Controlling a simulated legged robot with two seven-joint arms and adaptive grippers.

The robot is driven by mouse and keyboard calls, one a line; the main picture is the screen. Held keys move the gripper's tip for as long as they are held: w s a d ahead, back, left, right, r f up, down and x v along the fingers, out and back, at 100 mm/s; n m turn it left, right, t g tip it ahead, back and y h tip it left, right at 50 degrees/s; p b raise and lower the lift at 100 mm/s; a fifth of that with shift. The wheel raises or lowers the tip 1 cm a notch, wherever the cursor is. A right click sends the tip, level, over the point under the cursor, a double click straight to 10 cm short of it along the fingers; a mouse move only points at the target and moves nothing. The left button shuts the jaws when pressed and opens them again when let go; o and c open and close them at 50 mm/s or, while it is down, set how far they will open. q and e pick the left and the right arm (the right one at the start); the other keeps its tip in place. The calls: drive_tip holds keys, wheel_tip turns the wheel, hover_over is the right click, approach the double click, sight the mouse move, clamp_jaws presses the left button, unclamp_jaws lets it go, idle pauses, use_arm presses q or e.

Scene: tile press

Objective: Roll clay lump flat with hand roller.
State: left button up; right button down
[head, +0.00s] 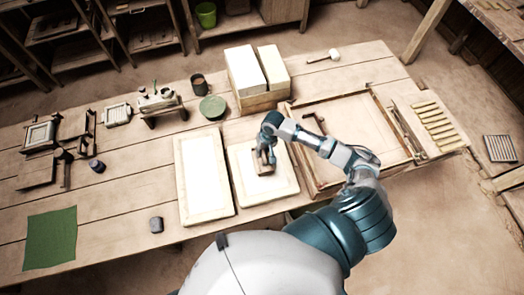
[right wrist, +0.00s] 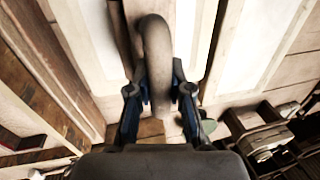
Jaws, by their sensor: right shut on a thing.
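My right gripper (head: 264,146) is over the right-hand pale board (head: 284,183) on the table. It is shut on a tool with a thick curved grey handle (right wrist: 157,60), which passes between the fingers in the right wrist view (right wrist: 160,108). In the head view a small brown part (head: 264,168) shows under the gripper at the board. I take the tool for the hand roller, but no barrel can be made out. No clay lump can be told for sure; any under the gripper is hidden. My left gripper is not in view.
A second pale board (head: 203,180) lies to the left. Two pale blocks (head: 244,72) stand behind, beside a green round thing (head: 212,107). A wooden frame (head: 350,104) lies right. A dark grey lump (head: 156,225) and a green cloth (head: 50,240) lie front left, with bare table around.

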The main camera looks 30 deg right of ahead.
drive_tip(key=shift+f, duration=0.3)
drive_tip(key=shift+f+b, duration=0.35)
drive_tip(key=shift+f, duration=0.4)
